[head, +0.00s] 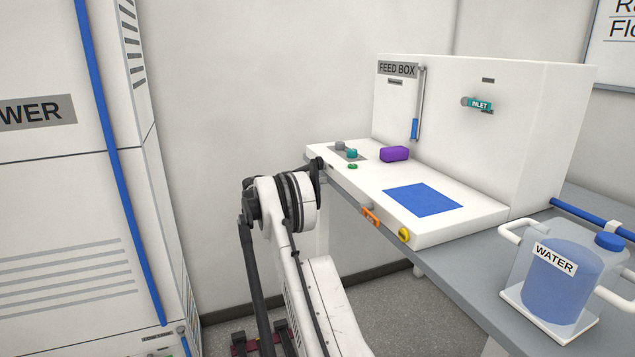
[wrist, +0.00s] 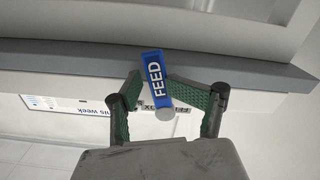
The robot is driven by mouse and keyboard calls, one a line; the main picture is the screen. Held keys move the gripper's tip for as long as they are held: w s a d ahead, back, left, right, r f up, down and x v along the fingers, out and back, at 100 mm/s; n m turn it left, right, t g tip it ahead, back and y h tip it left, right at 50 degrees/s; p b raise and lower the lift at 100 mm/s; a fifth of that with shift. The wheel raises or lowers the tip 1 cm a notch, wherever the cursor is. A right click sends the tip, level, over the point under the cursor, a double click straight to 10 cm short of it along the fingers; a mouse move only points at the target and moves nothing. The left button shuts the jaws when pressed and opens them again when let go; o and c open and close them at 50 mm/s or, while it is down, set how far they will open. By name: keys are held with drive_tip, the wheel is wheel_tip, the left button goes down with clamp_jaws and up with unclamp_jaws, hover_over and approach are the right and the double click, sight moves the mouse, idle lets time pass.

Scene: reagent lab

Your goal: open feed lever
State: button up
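The feed lever (wrist: 154,80) is a blue bar with the white word FEED, seen in the wrist view at the top centre, slightly tilted. My gripper (wrist: 153,77) has two dark fingers with green pads. Their outer segments bend inward, and the tips meet the lever's left and right sides, so it looks shut on the lever. A round grey end shows just below the lever. In the head view the white feed box (head: 455,130) stands on a bench. My arm reaches the left end of its base; the gripper and the lever are hidden there.
The box base carries a purple block (head: 395,154), a blue square (head: 423,199), an orange lever (head: 370,217) and a yellow knob (head: 404,235). A water jug (head: 560,275) stands at the right. A tall white cabinet (head: 60,190) with a blue pipe is at the left.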

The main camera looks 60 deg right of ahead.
clamp_jaws()
drive_tip(key=c, duration=0.9)
unclamp_jaws()
drive_tip(key=o, duration=0.9)
drive_tip(key=shift+w+a, duration=0.1)
drive_tip(key=shift+a, duration=0.05)
drive_tip(key=b+v, duration=0.1)
drive_tip(key=v, duration=1.4)
drive_tip(key=shift+a, duration=0.3)
drive_tip(key=shift+w+b, duration=0.15)
drive_tip(key=shift+b, duration=0.15)
